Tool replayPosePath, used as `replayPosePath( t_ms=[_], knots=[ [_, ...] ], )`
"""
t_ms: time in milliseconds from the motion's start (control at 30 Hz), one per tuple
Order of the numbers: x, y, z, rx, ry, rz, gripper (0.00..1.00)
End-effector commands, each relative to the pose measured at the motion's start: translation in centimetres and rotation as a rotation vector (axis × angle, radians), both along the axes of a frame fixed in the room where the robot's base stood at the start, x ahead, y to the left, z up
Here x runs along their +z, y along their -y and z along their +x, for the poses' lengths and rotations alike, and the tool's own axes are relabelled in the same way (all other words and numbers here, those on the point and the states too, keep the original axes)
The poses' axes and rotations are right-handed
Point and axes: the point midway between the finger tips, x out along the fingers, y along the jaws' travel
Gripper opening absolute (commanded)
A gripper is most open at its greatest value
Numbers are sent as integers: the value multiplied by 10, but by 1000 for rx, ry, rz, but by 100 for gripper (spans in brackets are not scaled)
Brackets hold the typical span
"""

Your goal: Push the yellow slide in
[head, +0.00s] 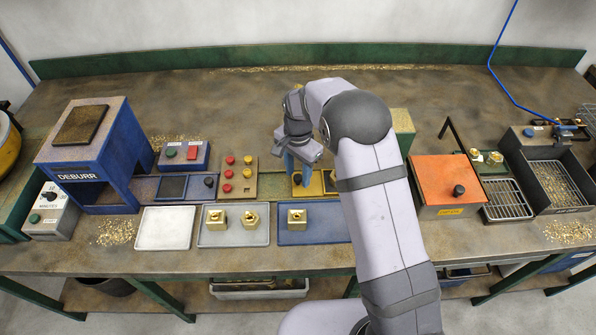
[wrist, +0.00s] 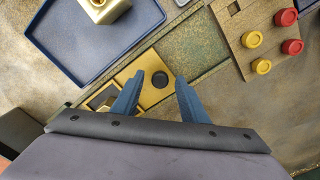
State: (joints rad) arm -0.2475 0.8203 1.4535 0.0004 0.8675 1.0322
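The yellow slide (wrist: 151,66) is a flat plate with a round black knob (wrist: 160,79), set in a narrow channel in the bench. In the head view the slide (head: 312,187) lies under my gripper (head: 296,168), partly hidden by it and the arm. In the wrist view my gripper (wrist: 159,80) is open, its two blue fingers apart. The knob appears between the fingertips with a gap on each side; I cannot tell how high the tips are above it. Nothing is held.
A blue tray (head: 327,238) with a brass block (head: 297,217) lies in front of the slide. A board with red and yellow buttons (head: 238,190) is to the left. An orange-lidded box (head: 440,179) stands right of my arm. A blue DEBURR machine (head: 72,154) stands far left.

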Motion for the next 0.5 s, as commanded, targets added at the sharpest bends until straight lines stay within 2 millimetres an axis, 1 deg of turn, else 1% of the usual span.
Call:
replayPosePath(
  t_ms=[67,100,167,200,233,267,400,500],
  knots=[
    [0,0,0,0,0,0,40],
    [0,0,0,0,0,0,35],
    [0,0,0,0,0,0,21],
    [0,0,0,0,0,0,11],
    [0,0,0,0,0,0,4],
    [0,0,0,0,0,0,0],
    [0,1,0,0,0,0,0],
    [0,10,0,-3,-1,-1,0]
  ],
)
